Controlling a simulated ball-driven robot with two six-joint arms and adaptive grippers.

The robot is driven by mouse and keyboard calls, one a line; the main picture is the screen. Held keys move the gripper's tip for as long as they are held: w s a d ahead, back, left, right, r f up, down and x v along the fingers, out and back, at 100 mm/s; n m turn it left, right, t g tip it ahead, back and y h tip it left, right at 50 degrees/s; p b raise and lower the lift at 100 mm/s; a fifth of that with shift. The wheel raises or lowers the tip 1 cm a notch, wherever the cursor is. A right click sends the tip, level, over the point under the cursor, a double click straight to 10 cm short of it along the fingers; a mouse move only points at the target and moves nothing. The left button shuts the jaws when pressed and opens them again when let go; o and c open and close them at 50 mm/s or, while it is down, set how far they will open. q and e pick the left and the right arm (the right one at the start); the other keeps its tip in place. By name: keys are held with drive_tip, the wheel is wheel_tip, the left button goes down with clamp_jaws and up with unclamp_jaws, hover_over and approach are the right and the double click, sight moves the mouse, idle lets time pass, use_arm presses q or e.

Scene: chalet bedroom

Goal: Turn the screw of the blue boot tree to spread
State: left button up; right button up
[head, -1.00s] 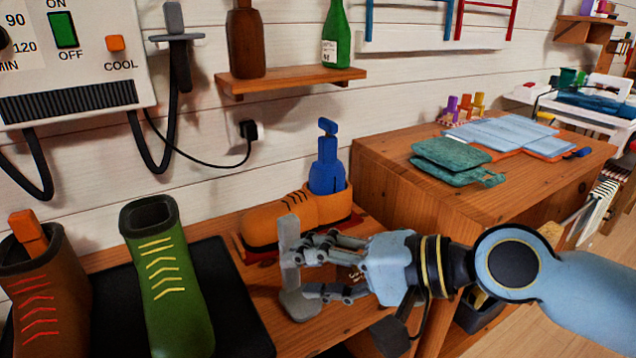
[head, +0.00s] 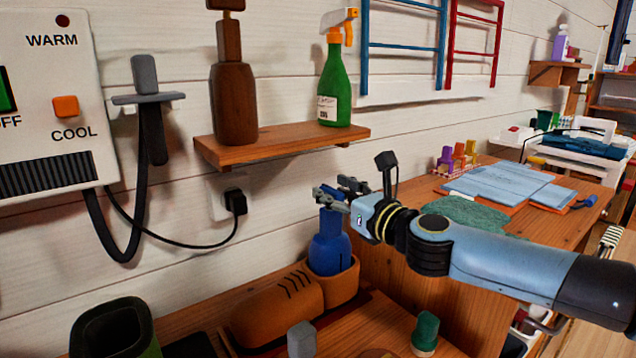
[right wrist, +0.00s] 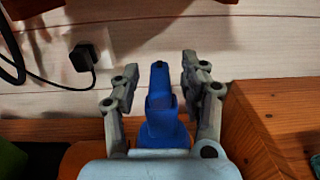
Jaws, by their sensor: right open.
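The blue boot tree (head: 328,246) stands upright in the ankle opening of an orange-brown shoe (head: 278,306). Its screw top is mostly hidden behind my right gripper in the head view. My right gripper (head: 338,195) is at the top of the boot tree. In the right wrist view the blue screw handle (right wrist: 159,84) stands between the two open fingers of my right gripper (right wrist: 160,88), with a gap on each side. My left gripper is not in view.
A wooden shelf (head: 285,142) with a brown bottle (head: 236,102) and a green spray bottle (head: 335,85) is above. A wooden cabinet (head: 400,290) stands right of the shoe. A green boot (head: 115,330) is at lower left. A grey block (head: 301,340) is in front.

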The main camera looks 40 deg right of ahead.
drive_tip(key=w, duration=0.5)
drive_tip(key=shift+d+p, duration=0.35)
drive_tip(key=shift+c, duration=1.5)
clamp_jaws()
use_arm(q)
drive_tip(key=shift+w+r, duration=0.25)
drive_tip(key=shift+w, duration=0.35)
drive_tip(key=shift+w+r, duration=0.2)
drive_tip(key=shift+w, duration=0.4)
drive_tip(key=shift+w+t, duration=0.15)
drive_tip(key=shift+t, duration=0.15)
